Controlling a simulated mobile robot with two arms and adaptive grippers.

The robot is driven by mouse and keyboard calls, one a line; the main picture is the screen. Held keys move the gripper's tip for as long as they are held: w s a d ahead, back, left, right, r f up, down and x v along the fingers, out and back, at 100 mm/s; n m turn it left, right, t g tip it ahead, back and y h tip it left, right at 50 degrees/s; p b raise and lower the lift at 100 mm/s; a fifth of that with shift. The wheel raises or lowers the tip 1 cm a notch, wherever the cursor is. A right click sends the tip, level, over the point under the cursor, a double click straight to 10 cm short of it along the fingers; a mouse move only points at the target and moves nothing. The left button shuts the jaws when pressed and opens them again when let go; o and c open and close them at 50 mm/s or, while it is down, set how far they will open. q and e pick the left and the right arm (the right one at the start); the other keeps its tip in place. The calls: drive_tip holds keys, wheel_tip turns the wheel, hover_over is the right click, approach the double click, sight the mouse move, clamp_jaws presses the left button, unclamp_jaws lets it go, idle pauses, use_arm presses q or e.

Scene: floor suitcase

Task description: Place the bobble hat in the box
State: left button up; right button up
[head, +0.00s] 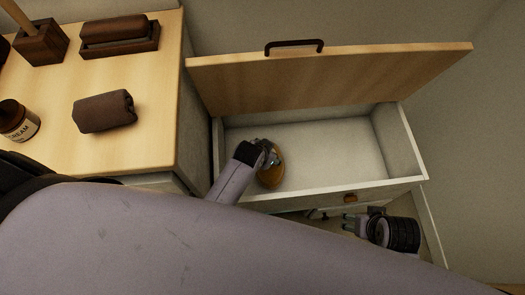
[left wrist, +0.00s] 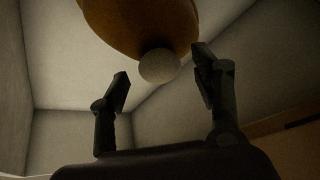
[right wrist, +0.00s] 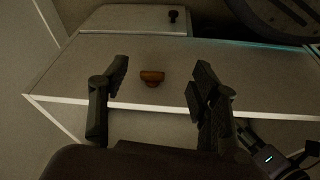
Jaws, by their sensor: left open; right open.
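The mustard-yellow bobble hat (head: 271,174) is inside the outline of the open box (head: 398,150), near its front wall. The left wrist view shows the hat (left wrist: 140,22) close up, with its pale bobble (left wrist: 159,66) just past and between the fingertips. My left gripper (head: 268,156) is open beside the hat, reaching into the box; its fingers (left wrist: 160,85) are apart and do not visibly grip it. Whether the hat rests on the box floor is unclear. My right gripper (head: 350,221) is open and empty outside the front of the box.
The box's wooden lid (head: 325,80) stands raised at the back, with a dark handle. A brown knob (right wrist: 152,77) faces my right gripper.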

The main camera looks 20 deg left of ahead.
use_arm(q)
drive_tip(key=p+v, duration=0.3)
drive_tip(key=v, duration=0.7)
use_arm(e)
wheel_tip(320, 180, down, 13)
drive_tip(key=s, duration=0.2)
drive_tip(key=shift+s+g, duration=0.25)
drive_tip(key=shift+g, duration=0.15)
drive_tip(key=shift+d, duration=0.1)
